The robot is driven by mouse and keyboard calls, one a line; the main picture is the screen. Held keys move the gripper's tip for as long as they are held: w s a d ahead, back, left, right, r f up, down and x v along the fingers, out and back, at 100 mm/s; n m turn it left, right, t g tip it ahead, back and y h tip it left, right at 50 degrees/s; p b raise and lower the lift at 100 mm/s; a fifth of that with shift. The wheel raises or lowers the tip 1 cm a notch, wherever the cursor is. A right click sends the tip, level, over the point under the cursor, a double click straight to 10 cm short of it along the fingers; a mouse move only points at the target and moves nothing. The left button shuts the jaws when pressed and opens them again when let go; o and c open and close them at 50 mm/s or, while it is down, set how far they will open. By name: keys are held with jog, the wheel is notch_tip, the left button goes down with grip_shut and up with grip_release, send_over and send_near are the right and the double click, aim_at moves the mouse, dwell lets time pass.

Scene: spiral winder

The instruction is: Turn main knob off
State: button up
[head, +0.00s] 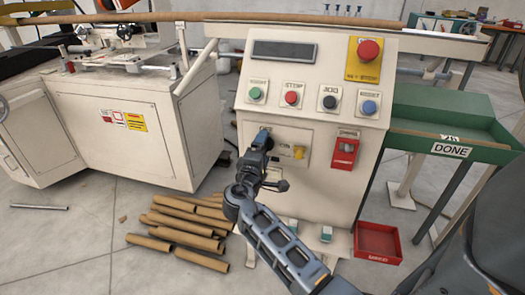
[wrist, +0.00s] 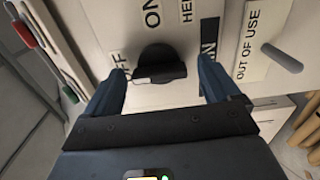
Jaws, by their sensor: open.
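The black knob (wrist: 160,64) sits on the pale panel in the wrist view. My gripper (wrist: 163,72) is open, with one blue finger on each side of the knob and a visible gap to both. In the head view my gripper (head: 264,137) is at the left of the cabinet's front, below the buttons, and hides the knob.
The control cabinet (head: 310,190) carries several push buttons, a red emergency stop (head: 369,49), a yellow knob (head: 298,152) and a red switch (head: 344,152). An OUT OF USE label (wrist: 250,42) is beside a grey peg (wrist: 282,57). Cardboard tubes (head: 185,225) and a red bin (head: 378,242) are on the floor.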

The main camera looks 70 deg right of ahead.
jog(key=a, duration=0.7)
jog(key=shift+s+a, duration=0.35)
jog(key=shift+a, duration=0.05)
dwell(0.3)
jog(key=s+a+f+n+t+y+p, duration=0.1)
jog(key=s+a+f+n+t+y, duration=0.1)
jog(key=a+f+t+y, duration=0.3)
jog(key=s+a+f+n+t+y+p, duration=0.1)
jog(key=s+a+f+t+y, duration=0.15)
jog(key=a, duration=0.45)
jog(key=s+a+t+y, duration=0.2)
jog(key=s+a+y, duration=0.35)
jog(key=a, duration=0.35)
jog(key=s+a+r+m+t+y+p, duration=0.1)
jog(key=s+a+r+m+t+y, duration=0.1)
jog(key=s+a+r, duration=0.3)
jog(key=s+a+r+m+t+y+p, duration=0.1)
jog(key=s+a+r, duration=0.5)
jog(key=r, duration=0.7)
jog(key=shift+s+r+m+t+y+p, duration=0.15)
jog(key=shift+s+m+t+y+p, duration=0.15)
jog(key=shift+m+t+y+p, duration=0.5)
